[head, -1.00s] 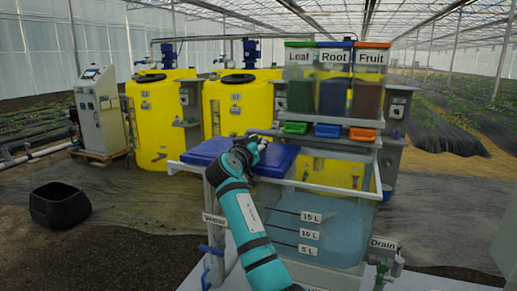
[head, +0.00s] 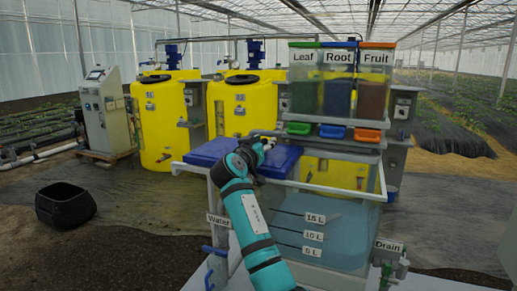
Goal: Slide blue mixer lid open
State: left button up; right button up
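The blue mixer lid (head: 210,151) lies flat over the left part of the clear mixing tank (head: 330,235). My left gripper is out of view.
Leaf, Root and Fruit hoppers (head: 338,82) with green, blue and orange trays (head: 333,131) stand behind the tank. Yellow tanks (head: 166,120) stand at the back left. A drain valve (head: 388,270) is at the lower right. A black tub (head: 65,206) sits on the ground at left.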

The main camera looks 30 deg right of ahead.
jog(key=v, duration=1.2)
jog(key=shift+f, duration=0.1)
